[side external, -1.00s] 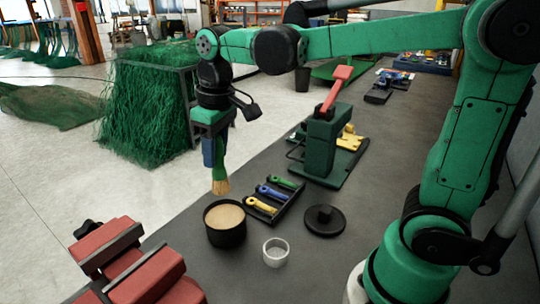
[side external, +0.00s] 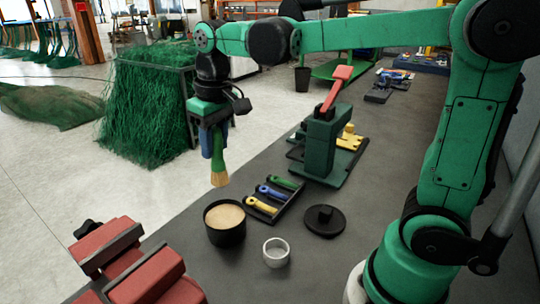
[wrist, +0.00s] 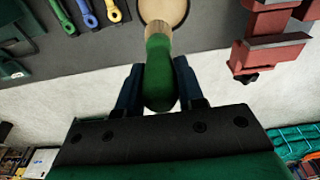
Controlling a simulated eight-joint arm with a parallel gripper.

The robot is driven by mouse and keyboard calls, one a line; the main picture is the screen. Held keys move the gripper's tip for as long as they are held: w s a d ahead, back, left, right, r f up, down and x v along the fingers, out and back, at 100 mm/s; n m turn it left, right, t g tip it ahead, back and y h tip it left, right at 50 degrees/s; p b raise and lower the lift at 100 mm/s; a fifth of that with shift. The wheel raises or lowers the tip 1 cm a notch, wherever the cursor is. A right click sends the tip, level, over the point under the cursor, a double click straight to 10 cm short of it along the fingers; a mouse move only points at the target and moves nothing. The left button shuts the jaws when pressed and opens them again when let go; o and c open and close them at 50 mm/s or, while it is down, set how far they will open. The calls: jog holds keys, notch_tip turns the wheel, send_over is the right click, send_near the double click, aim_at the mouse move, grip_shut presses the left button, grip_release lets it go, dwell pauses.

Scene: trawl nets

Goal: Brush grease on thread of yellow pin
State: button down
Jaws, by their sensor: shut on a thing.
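My gripper (side external: 213,147) is shut on the green handle of a brush (side external: 219,165), which hangs bristles down in the side view. The wrist view shows the brush handle (wrist: 159,75) between the blue fingers. The pale bristles are above and slightly left of an open black pot of tan grease (side external: 225,218), apart from it. The pot (wrist: 178,3) is partly cut off in the wrist view. A tray (side external: 265,217) holds a yellow pin (side external: 262,206), a blue pin (side external: 270,192) and a green pin (side external: 283,182). The pin threads are too small to make out.
A red vise (side external: 130,262) stands at the front left. A green press with a red lever (side external: 322,140) stands behind the tray.

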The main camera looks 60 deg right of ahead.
jog(key=shift+d, duration=0.1)
jog(key=s+d+f, duration=0.2)
jog(key=s+d, duration=0.6)
notch_tip(320, 180, down, 8)
jog(key=shift+s+r, duration=0.1)
jog(key=shift+r, duration=0.05)
jog(key=shift+w+a+r, duration=0.1)
jog(key=shift+w+r, duration=0.05)
jog(key=shift+w, duration=1.4)
jog(key=s+r, duration=0.3)
jog(key=r, duration=0.4)
jog(key=shift+s+r, duration=0.25)
jog(key=shift+r, duration=0.1)
dwell(0.3)
